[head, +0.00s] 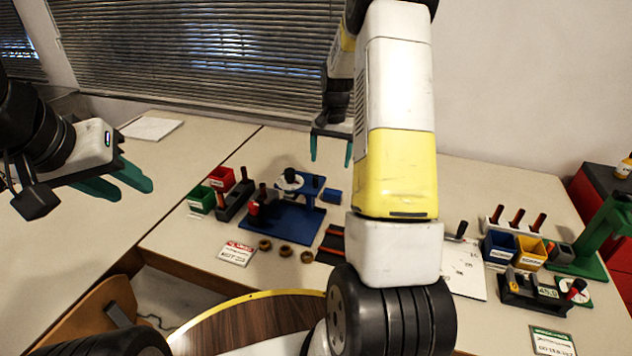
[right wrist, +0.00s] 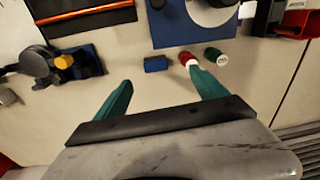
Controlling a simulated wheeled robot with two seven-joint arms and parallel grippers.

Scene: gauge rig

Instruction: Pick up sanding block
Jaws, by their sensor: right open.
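A small blue block (head: 332,196) lies on the table just right of the blue fixture; I cannot tell for certain that it is the sanding block. In the right wrist view the blue block (right wrist: 156,64) lies beyond the fingertips, between their lines and apart from both. My right gripper (head: 331,160) is open and empty above the back of the table, and its teal fingers also show in the right wrist view (right wrist: 160,88). My left gripper (head: 135,190) is at the far left above the table, its fingers apart and empty.
The blue fixture (head: 285,220) stands close beside the block. In the right wrist view a red-and-white cylinder (right wrist: 187,58) and a green one (right wrist: 216,57) are near one finger. Red (head: 221,177) and green (head: 201,199) bins stand left. My right arm hides the table's middle.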

